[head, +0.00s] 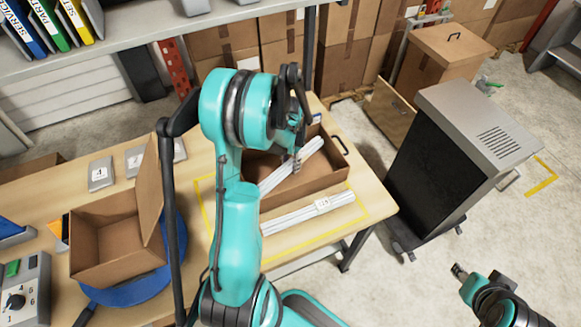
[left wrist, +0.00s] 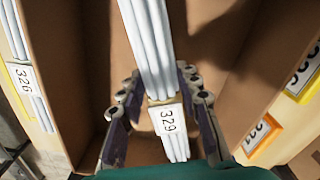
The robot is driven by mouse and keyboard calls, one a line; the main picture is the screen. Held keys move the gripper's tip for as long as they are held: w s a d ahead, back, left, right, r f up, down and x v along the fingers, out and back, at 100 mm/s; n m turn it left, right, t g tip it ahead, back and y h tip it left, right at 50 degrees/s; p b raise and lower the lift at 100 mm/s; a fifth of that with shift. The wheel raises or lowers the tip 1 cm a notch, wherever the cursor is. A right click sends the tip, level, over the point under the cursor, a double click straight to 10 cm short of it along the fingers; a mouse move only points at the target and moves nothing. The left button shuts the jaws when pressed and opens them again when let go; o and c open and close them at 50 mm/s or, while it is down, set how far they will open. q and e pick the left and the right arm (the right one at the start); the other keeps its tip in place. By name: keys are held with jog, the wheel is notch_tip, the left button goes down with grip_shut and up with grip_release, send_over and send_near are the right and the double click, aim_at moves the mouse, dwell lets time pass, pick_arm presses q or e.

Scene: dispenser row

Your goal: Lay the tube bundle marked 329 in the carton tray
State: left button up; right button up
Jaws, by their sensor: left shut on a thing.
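The white tube bundle marked 329 (left wrist: 151,50) is between the fingers of my left gripper (left wrist: 160,84), its label facing the left wrist camera. In the head view the bundle (head: 310,149) slants across the inside of the brown carton tray (head: 318,188). My left gripper (head: 295,160) is shut on it there. I cannot tell whether the bundle touches the tray floor. The tray wall (left wrist: 75,70) also shows in the left wrist view. My right gripper (head: 459,270) is at the lower right, away from the table; its opening is unclear.
Another white bundle (head: 300,215), marked 326 (left wrist: 22,76), lies on the table in front of the tray. An open cardboard box (head: 105,235) stands left on a blue round base (head: 150,283). A dark cabinet (head: 440,160) stands right of the table, with floor between.

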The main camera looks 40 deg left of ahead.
pick_arm(q)
notch_tip(320, 180, down, 2)
jog(key=shift+w+f, duration=0.1)
jog(key=shift+f+b, duration=0.15)
jog(key=shift+b, duration=0.25)
jog(key=o, duration=1.2)
jog(key=shift+o, duration=0.2)
